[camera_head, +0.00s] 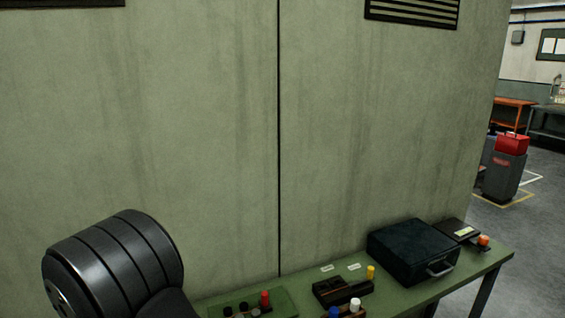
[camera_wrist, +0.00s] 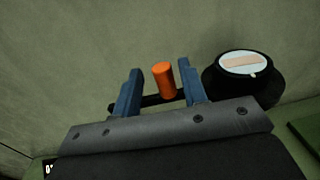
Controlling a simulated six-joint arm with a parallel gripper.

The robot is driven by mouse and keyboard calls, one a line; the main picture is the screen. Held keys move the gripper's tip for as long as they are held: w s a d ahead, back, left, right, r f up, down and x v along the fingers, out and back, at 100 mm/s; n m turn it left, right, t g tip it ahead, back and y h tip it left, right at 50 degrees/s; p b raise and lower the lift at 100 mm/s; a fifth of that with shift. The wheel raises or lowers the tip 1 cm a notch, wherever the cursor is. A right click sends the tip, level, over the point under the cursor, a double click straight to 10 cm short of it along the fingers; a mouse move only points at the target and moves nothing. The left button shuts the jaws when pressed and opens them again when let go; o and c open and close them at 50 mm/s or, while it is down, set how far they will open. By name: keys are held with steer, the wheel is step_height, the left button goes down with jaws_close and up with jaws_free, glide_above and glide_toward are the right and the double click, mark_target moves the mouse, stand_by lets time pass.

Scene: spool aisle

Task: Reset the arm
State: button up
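My gripper (camera_wrist: 158,82) shows in the wrist view, with its two blue fingers spread apart. An orange cylinder (camera_wrist: 164,80) appears between the fingers, close to the right one. A gap shows on its left side, and I cannot tell whether it touches the right finger. A dark bar crosses behind or under it. The gripper is not visible in the head view.
A green bench (camera_head: 408,291) runs along the pale wall (camera_head: 380,130). On it are a black case (camera_head: 412,250), a dark block (camera_head: 340,291) with a yellow peg (camera_head: 371,272), a red peg (camera_head: 265,299), and an orange piece (camera_head: 484,240) at the far right. Open floor lies beyond.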

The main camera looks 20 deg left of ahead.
steer(key=s+d+m+t+h, duration=0.3)
steer(key=s+m+h, duration=0.2)
steer(key=s, duration=0.5)
steer(key=shift+s+t+h, duration=0.35)
steer(key=shift+t+h, duration=0.05)
steer(key=shift+h, duration=0.5)
steer(key=o, duration=1.3)
steer(key=shift+o, duration=0.2)
steer(key=s+d+f+n+g+y, duration=0.25)
steer(key=s+d+n+y, duration=0.2)
steer(key=s+d, duration=1.2)
steer(key=w+d+x, duration=0.1)
steer(key=x, duration=0.9)
steer(key=shift+d+m, duration=0.2)
steer(key=shift+m, duration=0.25)
steer(key=shift+s+r+y, duration=0.1)
steer(key=shift+s+y, duration=0.05)
steer(key=shift+y, duration=0.1)
